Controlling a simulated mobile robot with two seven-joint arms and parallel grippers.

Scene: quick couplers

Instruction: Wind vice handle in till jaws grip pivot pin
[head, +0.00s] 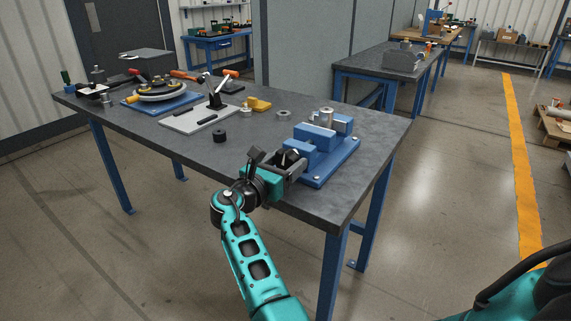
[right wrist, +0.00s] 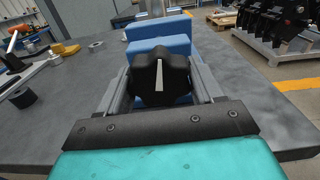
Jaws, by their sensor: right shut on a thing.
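The blue vice (head: 319,137) stands on its blue base plate near the front right corner of the grey table. A short steel cylinder, seemingly the pivot pin (head: 326,115), stands upright at its jaws; I cannot tell whether both jaws touch it. The vice handle is a black lobed knob (right wrist: 160,76) with a white stripe, on the vice's near end. My right gripper (head: 292,160) is shut on this knob, with one finger on each side in the right wrist view. The gripper hides much of the knob in the head view. My left gripper is not in view.
On the table (head: 250,165), a black ring (head: 219,136), a grey ring (head: 283,114) and a yellow block (head: 257,104) lie left of the vice. A pale plate with a toggle clamp (head: 200,116) and a round fixture (head: 158,90) stand farther left.

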